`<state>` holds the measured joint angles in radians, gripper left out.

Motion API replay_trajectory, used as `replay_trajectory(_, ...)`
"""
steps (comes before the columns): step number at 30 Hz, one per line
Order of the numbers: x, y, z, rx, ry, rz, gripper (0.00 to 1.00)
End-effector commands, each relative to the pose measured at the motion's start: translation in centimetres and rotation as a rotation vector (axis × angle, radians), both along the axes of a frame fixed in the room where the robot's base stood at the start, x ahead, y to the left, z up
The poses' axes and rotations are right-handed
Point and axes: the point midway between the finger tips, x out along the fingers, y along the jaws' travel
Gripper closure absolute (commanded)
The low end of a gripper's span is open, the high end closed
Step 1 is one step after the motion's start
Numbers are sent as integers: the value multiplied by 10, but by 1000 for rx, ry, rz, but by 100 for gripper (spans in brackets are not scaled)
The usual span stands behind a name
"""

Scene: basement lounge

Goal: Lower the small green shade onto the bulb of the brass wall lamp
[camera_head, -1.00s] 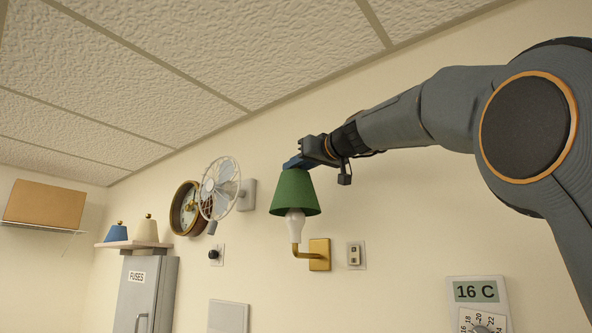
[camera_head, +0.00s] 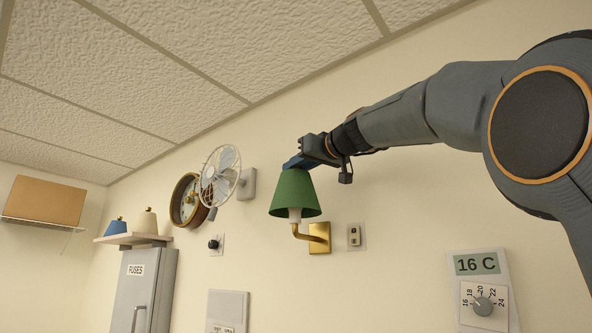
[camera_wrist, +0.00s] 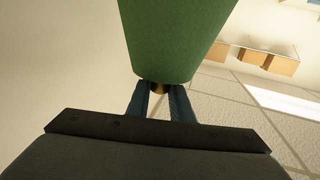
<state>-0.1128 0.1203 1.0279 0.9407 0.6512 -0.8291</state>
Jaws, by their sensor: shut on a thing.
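The small green shade (camera_head: 294,194) is upright in the head view, with my gripper (camera_head: 294,163) shut on its top. It also fills the upper middle of the wrist view (camera_wrist: 178,35), where a brass knob (camera_wrist: 160,87) shows between the blue fingers of my gripper (camera_wrist: 160,98). The brass wall lamp (camera_head: 319,238) has an arm that bends up under the shade. The shade now surrounds most of the bulb; only its white base (camera_head: 295,215) shows below the rim. Whether the shade rests on the bulb is hidden.
A wall fan (camera_head: 220,176) and a round clock (camera_head: 188,200) are to the left of the shade. A shelf (camera_head: 134,240) holds a blue shade (camera_head: 116,228) and a cream shade (camera_head: 145,223). A wall switch (camera_head: 354,235) is right of the lamp. The ceiling (camera_head: 150,80) slopes above.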

Motion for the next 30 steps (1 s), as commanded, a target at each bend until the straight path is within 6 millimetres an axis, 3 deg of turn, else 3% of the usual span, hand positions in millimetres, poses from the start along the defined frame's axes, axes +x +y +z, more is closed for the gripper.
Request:
replay_trajectory(12, 0, 0, -22, 1, 0, 1, 100)
replay_trajectory(27, 0, 0, -26, 1, 0, 1, 100)
replay_trajectory(28, 0, 0, -26, 1, 0, 1, 77)
replay_trajectory(30, 0, 0, -26, 1, 0, 1, 65)
